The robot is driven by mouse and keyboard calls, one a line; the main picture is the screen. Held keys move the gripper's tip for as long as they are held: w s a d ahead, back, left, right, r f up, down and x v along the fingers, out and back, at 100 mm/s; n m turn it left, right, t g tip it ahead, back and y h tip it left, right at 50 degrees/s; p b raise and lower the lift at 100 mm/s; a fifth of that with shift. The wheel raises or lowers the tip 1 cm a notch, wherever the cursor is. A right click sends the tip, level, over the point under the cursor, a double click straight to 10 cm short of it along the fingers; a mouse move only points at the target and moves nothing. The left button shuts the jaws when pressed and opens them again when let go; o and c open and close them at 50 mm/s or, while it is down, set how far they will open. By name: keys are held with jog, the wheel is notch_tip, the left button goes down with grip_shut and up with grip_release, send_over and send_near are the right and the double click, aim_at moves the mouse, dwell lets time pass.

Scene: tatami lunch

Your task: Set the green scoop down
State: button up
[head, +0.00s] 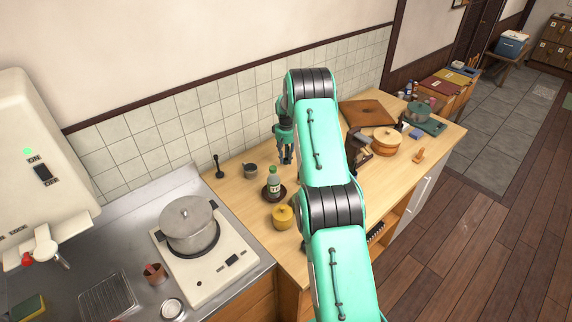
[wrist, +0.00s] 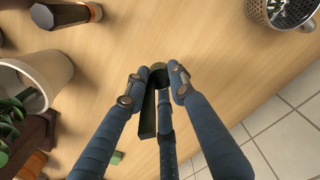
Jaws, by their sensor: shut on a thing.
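The green scoop (wrist: 149,115) is dark green and shows in the wrist view, with its slim length pointing down the picture. My gripper (wrist: 159,80) is shut on it near its upper end, with blue-grey fingers on both sides and one below. The fingers cover part of the scoop. In the head view my gripper (head: 286,158) points down over the wooden counter (head: 232,192), near the tiled wall. The scoop cannot be made out there. Whether it touches the counter is unclear.
A wooden tub (head: 386,141) stands right. The wrist view shows bare wood around the fingertips and a perforated metal cup (wrist: 282,14).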

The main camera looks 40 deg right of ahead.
aim_at(286, 163)
jog(key=shift+f, duration=1.85)
jog(key=shift+f, duration=0.1)
jog(key=o, duration=0.9)
jog(key=shift+c, duration=0.2)
notch_tip(286, 163, up, 12)
jog(key=shift+s, duration=0.1)
